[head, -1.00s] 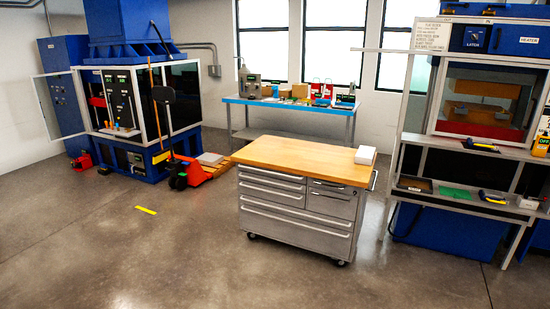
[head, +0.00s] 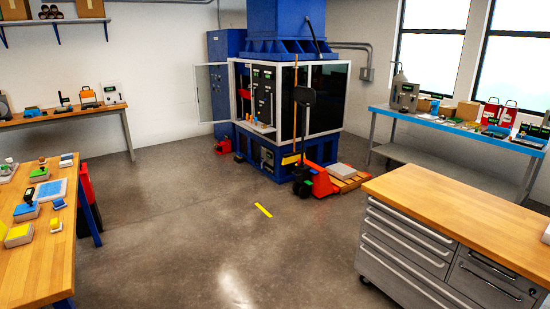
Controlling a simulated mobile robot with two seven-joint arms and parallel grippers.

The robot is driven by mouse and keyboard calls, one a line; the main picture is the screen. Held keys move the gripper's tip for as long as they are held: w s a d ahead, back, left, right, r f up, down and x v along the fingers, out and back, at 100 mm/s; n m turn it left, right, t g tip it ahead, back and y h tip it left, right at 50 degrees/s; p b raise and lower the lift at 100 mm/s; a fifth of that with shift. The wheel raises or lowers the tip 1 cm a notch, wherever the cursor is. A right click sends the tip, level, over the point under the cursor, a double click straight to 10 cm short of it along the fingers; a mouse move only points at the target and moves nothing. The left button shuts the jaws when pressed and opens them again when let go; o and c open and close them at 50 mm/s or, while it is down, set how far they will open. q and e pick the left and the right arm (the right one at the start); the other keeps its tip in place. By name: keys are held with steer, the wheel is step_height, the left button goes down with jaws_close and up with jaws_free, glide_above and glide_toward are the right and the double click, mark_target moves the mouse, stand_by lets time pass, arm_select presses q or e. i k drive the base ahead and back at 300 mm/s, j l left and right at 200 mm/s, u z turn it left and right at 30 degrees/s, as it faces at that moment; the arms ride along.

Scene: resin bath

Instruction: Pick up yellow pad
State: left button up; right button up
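A pale block with a yellow top (head: 18,234), which looks like a yellow pad, sits near the left edge of the picture on a wooden-topped table (head: 50,262). Another yellow-topped item is partly cut off by the picture's left edge beside it. A small item with some yellow (head: 56,224) stands to its right near the table's edge. I cannot tell for sure which is the yellow pad. Neither of my grippers is in view.
The wooden table also holds a blue-topped block (head: 26,211) and a light-blue tray (head: 50,189). A grey drawer cabinet (head: 410,235) stands at right. A blue machine (head: 275,100) and orange pallet jack (head: 312,180) stand behind. The floor between, with a yellow strip (head: 263,210), is clear.

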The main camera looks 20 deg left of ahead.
mark_target(56, 227)
steer(key=i+j+u, duration=0.15)
steer(key=i+u, duration=1.1)
steer(key=k+l, duration=0.05)
steer(key=k, duration=0.05)
